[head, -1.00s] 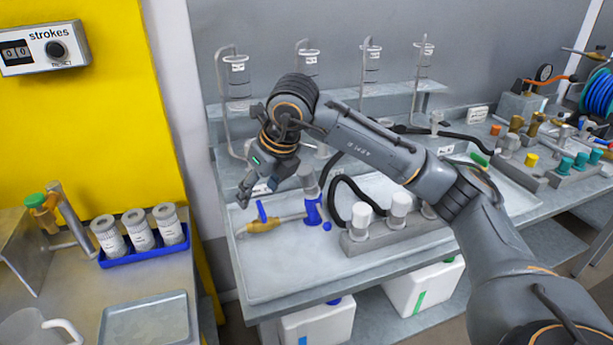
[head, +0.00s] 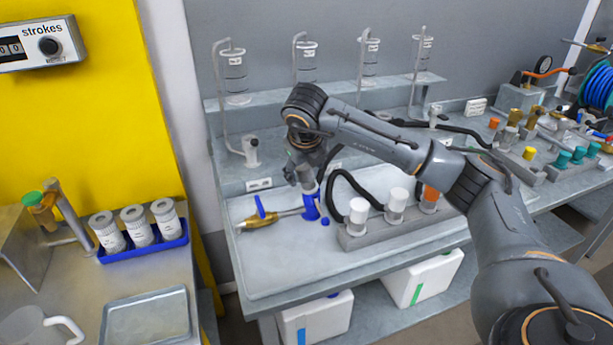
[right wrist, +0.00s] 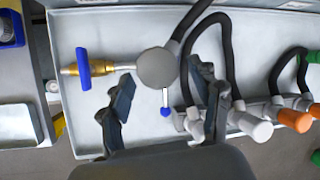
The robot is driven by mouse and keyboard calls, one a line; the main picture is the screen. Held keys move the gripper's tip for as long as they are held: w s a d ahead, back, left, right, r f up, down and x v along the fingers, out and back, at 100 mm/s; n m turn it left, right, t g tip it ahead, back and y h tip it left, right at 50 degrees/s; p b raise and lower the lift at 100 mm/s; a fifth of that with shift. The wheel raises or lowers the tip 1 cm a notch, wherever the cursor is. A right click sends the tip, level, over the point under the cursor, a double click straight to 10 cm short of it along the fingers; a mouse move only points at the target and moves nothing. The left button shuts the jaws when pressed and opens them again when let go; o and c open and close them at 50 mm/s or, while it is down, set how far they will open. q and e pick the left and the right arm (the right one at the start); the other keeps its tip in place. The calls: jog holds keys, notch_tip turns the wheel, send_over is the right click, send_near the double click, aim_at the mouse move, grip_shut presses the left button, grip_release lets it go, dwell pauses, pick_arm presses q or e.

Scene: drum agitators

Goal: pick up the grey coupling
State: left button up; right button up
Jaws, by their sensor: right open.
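The grey coupling (right wrist: 157,67) shows in the right wrist view as a round grey top with a black hose running off it. In the head view the grey coupling (head: 308,186) stands upright above a blue fitting (head: 311,207), partly hidden by my gripper. My right gripper (head: 303,170) is open, pointing down just above it. In the right wrist view its fingers (right wrist: 158,88) are spread to either side, with the coupling top between and slightly beyond them. No contact is clear. My left gripper is not in view.
A brass valve with a blue handle (head: 261,210) lies left of the coupling on a pipe. A grey rack with white (head: 358,212) and orange (head: 430,197) couplings and looping black hoses stands to the right. The tray's front (head: 290,270) is clear.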

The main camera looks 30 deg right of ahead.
aim_at(306, 176)
jog(key=x, duration=0.4)
jog(key=shift+d+p, duration=0.1)
jog(key=shift+p, duration=0.3)
grip_shut()
